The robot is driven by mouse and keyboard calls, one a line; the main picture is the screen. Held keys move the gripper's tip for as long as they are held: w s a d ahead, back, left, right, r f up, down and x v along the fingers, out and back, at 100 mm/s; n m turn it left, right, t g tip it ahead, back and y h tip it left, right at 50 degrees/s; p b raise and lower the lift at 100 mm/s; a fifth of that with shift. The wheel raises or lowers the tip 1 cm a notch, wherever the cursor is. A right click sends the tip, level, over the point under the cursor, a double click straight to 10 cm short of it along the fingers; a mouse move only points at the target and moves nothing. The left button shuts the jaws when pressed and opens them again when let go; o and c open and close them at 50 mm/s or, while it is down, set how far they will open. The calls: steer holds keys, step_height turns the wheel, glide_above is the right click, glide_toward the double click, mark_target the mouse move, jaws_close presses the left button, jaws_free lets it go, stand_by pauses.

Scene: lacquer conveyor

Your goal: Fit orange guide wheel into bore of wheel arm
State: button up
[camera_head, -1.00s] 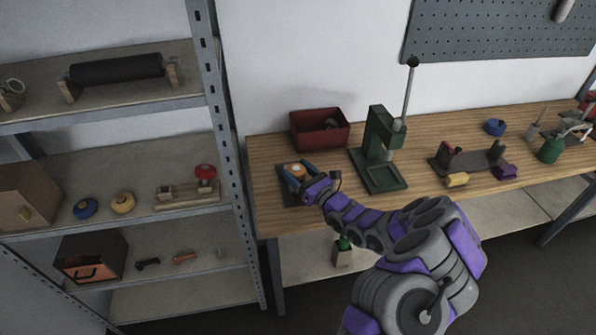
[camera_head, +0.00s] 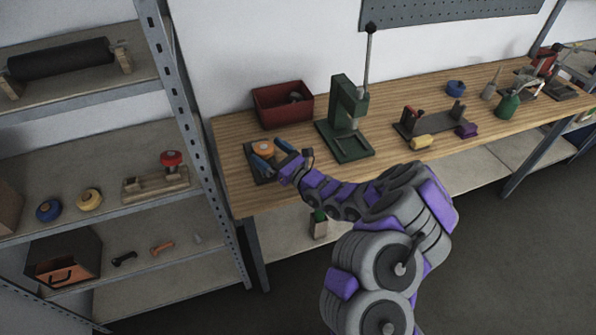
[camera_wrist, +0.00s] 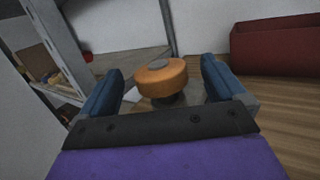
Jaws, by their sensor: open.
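The orange guide wheel (camera_head: 263,147) is at the left end of the wooden bench, above a dark plate (camera_head: 249,157). In the wrist view the wheel (camera_wrist: 161,80) is upright, with a grey centre on top and a dark round part below it. My gripper (camera_head: 273,155) is open at the wheel. In the wrist view its blue fingers (camera_wrist: 161,72) stand on either side of the wheel, with a visible gap on each side. I cannot clearly make out the wheel arm or its bore; what lies under the wheel is mostly hidden.
A red bin (camera_head: 283,104) stands behind the wheel, and a green press (camera_head: 346,125) stands to its right. A metal shelf post (camera_head: 190,125) rises close on the left.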

steer(key=p+v, duration=0.3)
steer(key=v, duration=1.2)
steer(key=shift+s+d+f+p, duration=0.15)
steer(key=shift+d+p, duration=0.15)
steer(key=s+a+r+n+g+y, duration=0.3)
steer(key=s+a+r+n+g, duration=0.25)
steer(key=r+n, duration=0.2)
steer(key=s+a+r+n+g+y, duration=0.3)
steer(key=s+a+r+n+g, duration=0.2)
steer(key=a+r+n+g, duration=0.3)
steer(key=s+a+r+n+g+h, duration=0.1)
steer(key=s+r+n+g+h, duration=0.3)
steer(key=s, duration=0.5)
steer(key=s+d+n+g+h, duration=0.1)
steer(key=s+n+g+h, duration=0.15)
steer(key=s+n, duration=0.35)
steer(key=s+d+n+t+h, duration=0.1)
steer(key=s+d+t+h, duration=0.1)
steer(key=s+d+h, duration=0.4)
steer(key=s+d+f+n+t+h, duration=0.1)
steer(key=s+d+h, duration=0.5)
steer(key=d, duration=0.7)
steer(key=shift+d+t+h, duration=0.35)
steer(key=shift+t+h, duration=0.4)
steer(key=shift+t, duration=0.05)
